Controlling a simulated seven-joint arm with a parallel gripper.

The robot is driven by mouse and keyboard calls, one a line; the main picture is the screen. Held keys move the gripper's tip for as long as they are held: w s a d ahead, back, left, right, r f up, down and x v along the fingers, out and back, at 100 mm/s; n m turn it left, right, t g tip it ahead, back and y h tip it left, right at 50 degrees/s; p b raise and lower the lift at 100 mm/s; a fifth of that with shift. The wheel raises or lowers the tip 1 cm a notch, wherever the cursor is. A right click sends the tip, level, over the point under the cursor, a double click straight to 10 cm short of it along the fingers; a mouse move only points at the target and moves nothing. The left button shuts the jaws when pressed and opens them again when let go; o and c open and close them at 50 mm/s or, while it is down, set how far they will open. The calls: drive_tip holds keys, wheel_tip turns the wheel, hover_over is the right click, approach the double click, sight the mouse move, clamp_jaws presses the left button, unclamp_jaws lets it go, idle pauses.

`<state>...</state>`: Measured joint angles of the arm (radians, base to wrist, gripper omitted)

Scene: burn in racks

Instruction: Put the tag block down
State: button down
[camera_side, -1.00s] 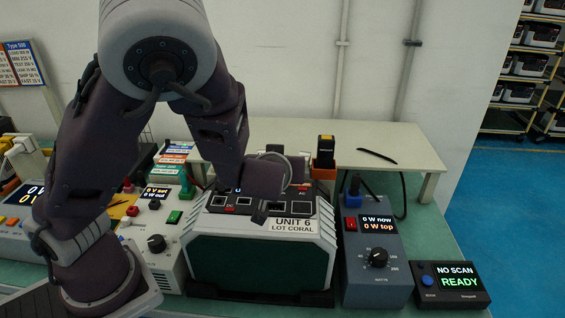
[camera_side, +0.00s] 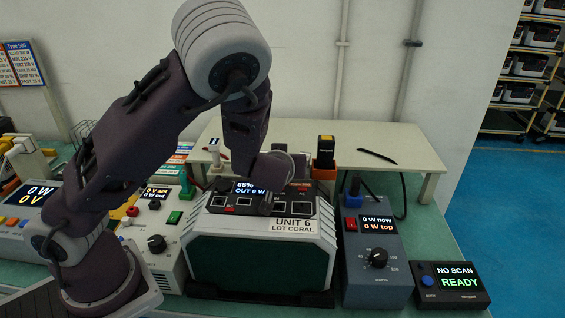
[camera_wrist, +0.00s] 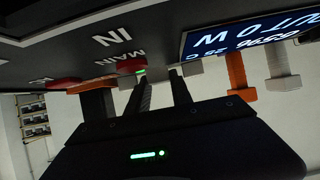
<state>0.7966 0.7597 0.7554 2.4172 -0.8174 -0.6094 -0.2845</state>
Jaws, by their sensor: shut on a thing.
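My gripper is low over the dark top panel of the grey power unit (camera_side: 293,224) marked UNIT 6 LOT CORAL. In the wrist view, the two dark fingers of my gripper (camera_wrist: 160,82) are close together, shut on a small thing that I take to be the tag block. The fingers mostly hide it, so its shape and any contact with the panel cannot be told. The unit's lit display (camera_side: 243,188) reads 65% and OUT 0 W; it also shows in the wrist view (camera_wrist: 240,32).
A blue-grey watt meter (camera_side: 378,260) stands right of the unit, with a black scanner box (camera_side: 450,285) reading NO SCAN, READY beyond it. A voltage supply (camera_side: 153,258) stands close on the left. Behind is a pale shelf (camera_side: 400,145) with free room.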

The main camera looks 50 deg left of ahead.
drive_tip(key=shift+r, duration=0.1)
drive_tip(key=w+d+r+m+t+h, duration=0.2)
drive_tip(key=w+r+m+h, duration=0.15)
drive_tip(key=r, duration=0.65)
drive_tip(key=s+d+f+m+t+h, duration=0.1)
drive_tip(key=s+d+m+h, duration=0.1)
drive_tip(key=s+m+h, duration=0.5)
drive_tip(key=shift+s+d+f+m+h, duration=0.15)
drive_tip(key=shift+d+f+m+h, duration=0.15)
drive_tip(key=shift+m+h, duration=0.6)
